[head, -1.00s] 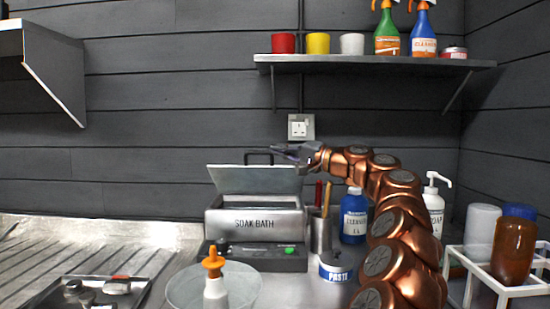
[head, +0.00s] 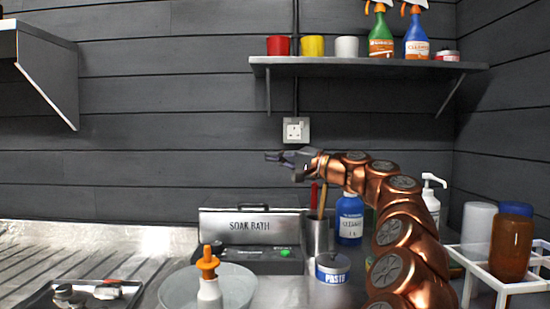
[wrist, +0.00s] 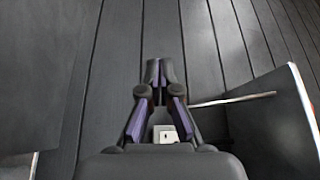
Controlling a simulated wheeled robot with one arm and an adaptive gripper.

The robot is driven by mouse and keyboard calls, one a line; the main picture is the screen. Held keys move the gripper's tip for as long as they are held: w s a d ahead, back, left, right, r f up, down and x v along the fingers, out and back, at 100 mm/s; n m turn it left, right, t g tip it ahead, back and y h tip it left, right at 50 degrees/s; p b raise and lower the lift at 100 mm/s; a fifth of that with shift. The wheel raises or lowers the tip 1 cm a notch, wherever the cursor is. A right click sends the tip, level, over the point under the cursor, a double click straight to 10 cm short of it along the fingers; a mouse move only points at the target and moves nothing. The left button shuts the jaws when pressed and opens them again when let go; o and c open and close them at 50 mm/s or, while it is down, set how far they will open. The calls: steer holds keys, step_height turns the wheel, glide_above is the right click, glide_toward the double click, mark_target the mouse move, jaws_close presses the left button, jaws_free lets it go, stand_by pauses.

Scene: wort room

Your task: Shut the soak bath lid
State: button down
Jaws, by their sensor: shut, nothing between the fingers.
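The soak bath (head: 250,226) is a grey metal box labelled SOAK BATH, on a dark base with a green light at the back of the counter. Its lid (head: 235,209) lies flat across the top, seen nearly edge-on, and looks shut. My gripper (head: 270,157) is above the bath, clear of the lid, pointing left with nothing in it. In the wrist view the gripper's fingers (wrist: 157,72) are together, against the dark wall boards.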

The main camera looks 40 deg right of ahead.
steer(key=r+v, duration=0.1)
steer(key=v, duration=0.6)
steer(key=shift+s+f, duration=0.15)
steer(key=shift+f, duration=0.35)
